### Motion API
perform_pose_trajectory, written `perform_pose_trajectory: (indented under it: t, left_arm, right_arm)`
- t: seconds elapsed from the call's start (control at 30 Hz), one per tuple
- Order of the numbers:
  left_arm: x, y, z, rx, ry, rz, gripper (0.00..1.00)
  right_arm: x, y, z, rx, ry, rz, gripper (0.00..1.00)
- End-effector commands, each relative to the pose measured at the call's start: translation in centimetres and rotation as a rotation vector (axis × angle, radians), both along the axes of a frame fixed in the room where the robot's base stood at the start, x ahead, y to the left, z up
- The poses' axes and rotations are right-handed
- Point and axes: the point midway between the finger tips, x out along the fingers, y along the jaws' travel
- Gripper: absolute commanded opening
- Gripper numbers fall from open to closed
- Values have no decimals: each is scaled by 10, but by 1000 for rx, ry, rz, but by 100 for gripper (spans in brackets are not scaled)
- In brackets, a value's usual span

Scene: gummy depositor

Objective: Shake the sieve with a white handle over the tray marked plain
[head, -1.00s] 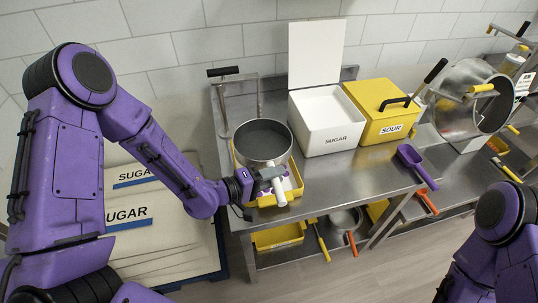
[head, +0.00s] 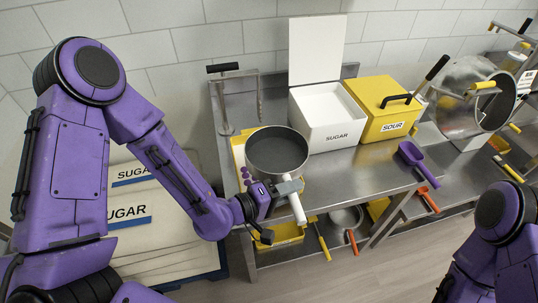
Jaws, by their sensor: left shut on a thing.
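The sieve (head: 277,152) is a round grey pan with a white handle (head: 297,209) that points toward the table's front edge. My left gripper (head: 288,187) is shut on the sieve by its handle, close to the rim. The sieve is held above a yellow tray (head: 238,151) at the table's left end and covers most of it. The tray shows mainly along its left side, and I can read no label on it. My right gripper is out of view; only part of the right arm shows at lower right.
A white open SUGAR bin (head: 326,125) and a yellow SOUR bin (head: 382,110) stand right of the sieve. A purple scoop (head: 417,165) lies farther right. A metal stand (head: 221,105) is behind the tray. The steel table (head: 350,175) is clear in front of the bins.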

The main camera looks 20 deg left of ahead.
Motion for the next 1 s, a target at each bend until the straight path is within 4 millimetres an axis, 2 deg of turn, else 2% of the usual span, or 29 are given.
perform_pose_trajectory:
  t: [0.4, 0.63, 1.0]
  left_arm:
    - [-25, -32, -2, 1, 0, -2, 0]
    - [-37, -50, 0, 2, 0, -3, 0]
    - [-41, -54, 0, 2, -1, 0, 0]
  right_arm:
    - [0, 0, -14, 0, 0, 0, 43]
    - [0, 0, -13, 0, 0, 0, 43]
    - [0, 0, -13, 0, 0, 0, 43]
